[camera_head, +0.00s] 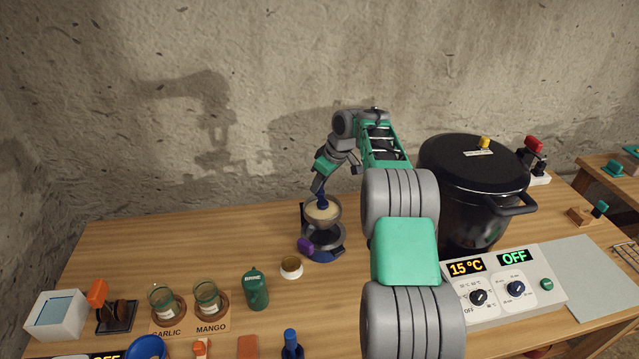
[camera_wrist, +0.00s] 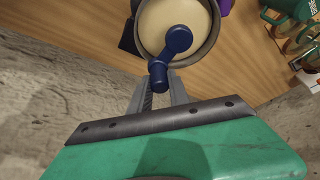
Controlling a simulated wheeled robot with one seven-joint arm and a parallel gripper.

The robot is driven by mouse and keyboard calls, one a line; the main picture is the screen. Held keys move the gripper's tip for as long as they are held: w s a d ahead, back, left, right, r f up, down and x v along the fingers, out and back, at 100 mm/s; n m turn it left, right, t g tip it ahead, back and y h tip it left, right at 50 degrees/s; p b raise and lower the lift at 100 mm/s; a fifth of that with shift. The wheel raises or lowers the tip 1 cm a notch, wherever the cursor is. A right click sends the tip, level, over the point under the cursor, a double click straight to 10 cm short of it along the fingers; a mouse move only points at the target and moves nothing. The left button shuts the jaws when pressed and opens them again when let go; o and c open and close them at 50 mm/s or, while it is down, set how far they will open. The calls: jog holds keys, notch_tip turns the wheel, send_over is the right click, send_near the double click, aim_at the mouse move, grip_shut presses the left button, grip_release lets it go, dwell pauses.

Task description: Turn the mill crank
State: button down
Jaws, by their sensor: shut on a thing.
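The mill (camera_head: 323,240) stands on the table left of the big black pot, with a pale round top inside a grey bowl rim (camera_wrist: 214,28). A dark blue crank (camera_wrist: 178,40) lies across its top, with its knob end (camera_wrist: 159,76) toward me in the wrist view. My gripper (camera_wrist: 158,90) is shut on the crank's knob, its two fingers on either side of it. In the head view my gripper (camera_head: 319,190) reaches down onto the mill's top from behind. A purple part (camera_head: 305,245) shows at the mill's left side.
The black pot (camera_head: 470,215) stands close to the right of the mill, behind a control panel (camera_head: 510,290). The table's back left is clear.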

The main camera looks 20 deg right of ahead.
jog(key=shift+f, duration=0.1)
dwell(0.3)
